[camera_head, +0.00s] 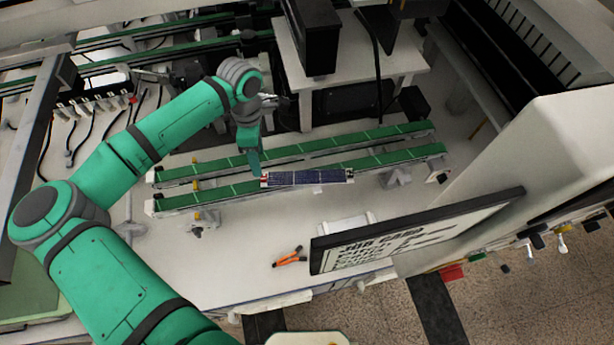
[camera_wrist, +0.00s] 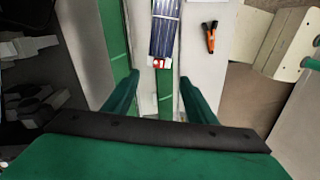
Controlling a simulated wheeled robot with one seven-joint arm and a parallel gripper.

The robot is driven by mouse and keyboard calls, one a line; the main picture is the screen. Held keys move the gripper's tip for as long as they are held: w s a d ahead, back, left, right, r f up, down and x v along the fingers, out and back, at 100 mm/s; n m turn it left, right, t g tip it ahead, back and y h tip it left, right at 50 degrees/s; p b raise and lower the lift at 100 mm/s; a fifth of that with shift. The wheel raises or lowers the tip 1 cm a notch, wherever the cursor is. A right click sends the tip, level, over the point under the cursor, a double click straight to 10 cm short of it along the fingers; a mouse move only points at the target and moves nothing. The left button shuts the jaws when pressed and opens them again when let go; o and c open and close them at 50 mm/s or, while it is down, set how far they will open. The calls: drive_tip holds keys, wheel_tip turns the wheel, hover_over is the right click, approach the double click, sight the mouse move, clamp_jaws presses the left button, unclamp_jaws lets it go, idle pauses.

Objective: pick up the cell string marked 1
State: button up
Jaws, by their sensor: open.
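The cell string (camera_head: 308,177) is a dark blue strip of solar cells lying on the nearer green rail in the head view. A white and red tag sits at its left end; I cannot read a number on it. In the wrist view the cell string (camera_wrist: 165,30) runs up from the tag (camera_wrist: 159,62) at its near end. My gripper (camera_wrist: 153,100) is open, its green fingers on either side of the rail just short of the tag, with nothing between them but the rail below. In the head view my gripper (camera_head: 255,168) is above the rails, beside the string's left end.
A second green rail (camera_head: 300,149) runs parallel behind. Orange-handled pliers (camera_head: 290,257) lie on the white bench in front, near a job card board (camera_head: 415,235). A white stand with dark equipment (camera_head: 345,45) rises behind the rails. The bench left of the pliers is clear.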

sight(263, 177)
drive_tip(key=shift+s+d+f, duration=0.1)
drive_tip(key=shift+s+f, duration=0.05)
drive_tip(key=shift+f, duration=1.95)
drive_tip(key=shift+s+d+f, duration=0.1)
drive_tip(key=shift+s+f, duration=0.05)
drive_tip(key=shift+f, duration=1.95)
drive_tip(key=shift+w, duration=0.1)
drive_tip(key=c, duration=0.9)
drive_tip(key=shift+o, duration=0.2)
